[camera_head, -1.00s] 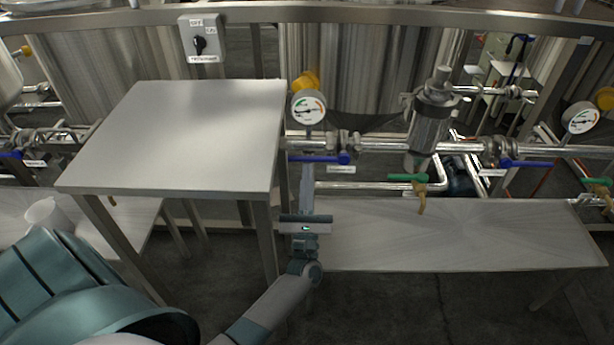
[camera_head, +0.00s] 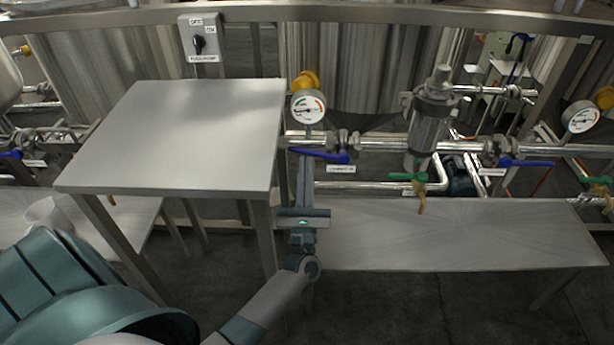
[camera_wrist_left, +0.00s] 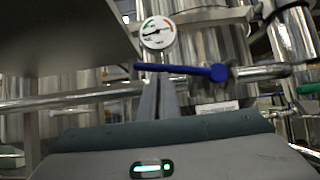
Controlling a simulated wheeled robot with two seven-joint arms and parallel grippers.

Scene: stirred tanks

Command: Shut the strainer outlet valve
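The strainer (camera_head: 430,122) is an upright steel canister in the pipe line in the head view. A valve with a blue lever (camera_head: 325,156) sits on the pipe left of it, and another with a blue lever (camera_head: 525,162) sits right of it. Their labels are too small to read. My left gripper (camera_head: 306,160) is at the left blue lever, its fingers together. In the left wrist view, the fingertips (camera_wrist_left: 161,80) meet the underside of that lever (camera_wrist_left: 190,71), near its middle; firm contact cannot be told. My right gripper is out of view.
A pressure gauge (camera_head: 308,107) stands just above the left lever. A grey table (camera_head: 180,135) stands close to the left of my arm. A low bench (camera_head: 460,235) lies below the pipes. A green-handled valve (camera_head: 408,177) hangs under the strainer.

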